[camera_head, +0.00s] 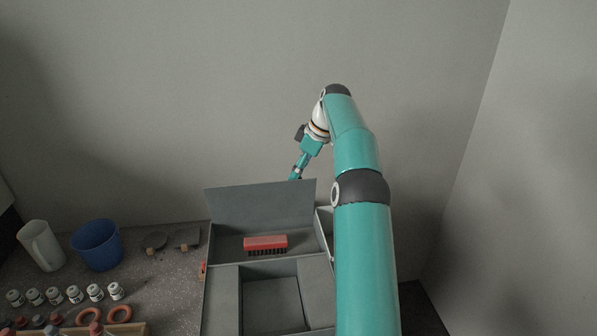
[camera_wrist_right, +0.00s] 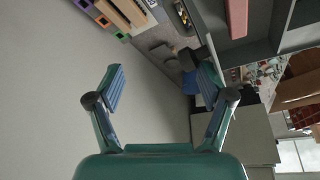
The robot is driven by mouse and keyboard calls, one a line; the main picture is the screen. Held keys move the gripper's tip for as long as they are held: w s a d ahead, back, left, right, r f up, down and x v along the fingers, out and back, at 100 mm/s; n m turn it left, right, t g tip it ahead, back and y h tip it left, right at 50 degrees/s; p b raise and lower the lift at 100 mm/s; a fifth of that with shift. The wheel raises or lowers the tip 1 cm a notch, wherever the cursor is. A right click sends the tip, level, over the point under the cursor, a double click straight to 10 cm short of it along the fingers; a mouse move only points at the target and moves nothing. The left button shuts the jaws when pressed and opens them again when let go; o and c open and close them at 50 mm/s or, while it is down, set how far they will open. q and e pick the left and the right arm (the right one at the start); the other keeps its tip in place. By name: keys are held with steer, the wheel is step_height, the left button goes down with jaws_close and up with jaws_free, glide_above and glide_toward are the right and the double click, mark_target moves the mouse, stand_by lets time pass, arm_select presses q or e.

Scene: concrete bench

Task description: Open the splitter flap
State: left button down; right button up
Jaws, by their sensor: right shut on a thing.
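A grey box (camera_head: 222,283) stands on the bench with a grey panel (camera_head: 262,205) raised upright along its back edge, which seems to be the flap. A red brush (camera_head: 265,243) lies in the rear compartment. My right arm reaches over the box's right side to behind the panel's top edge. In the wrist view the fingers of my right gripper (camera_wrist_right: 160,87) stand well apart, with no object visible between them. In the head view its fingertips are small and partly hidden near the panel, so contact is unclear. My left gripper is not in view.
Walls stand behind and to the right. The front compartment of the box looks empty.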

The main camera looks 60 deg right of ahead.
steer(key=v, duration=0.4)
steer(key=shift+s+d+f, duration=0.1)
steer(key=shift+s+d, duration=0.1)
steer(key=shift+s, duration=0.2)
steer(key=shift+c, duration=0.3)
steer(key=s, duration=1.1)
steer(key=shift+s+d, duration=0.25)
steer(key=shift+d, duration=0.1)
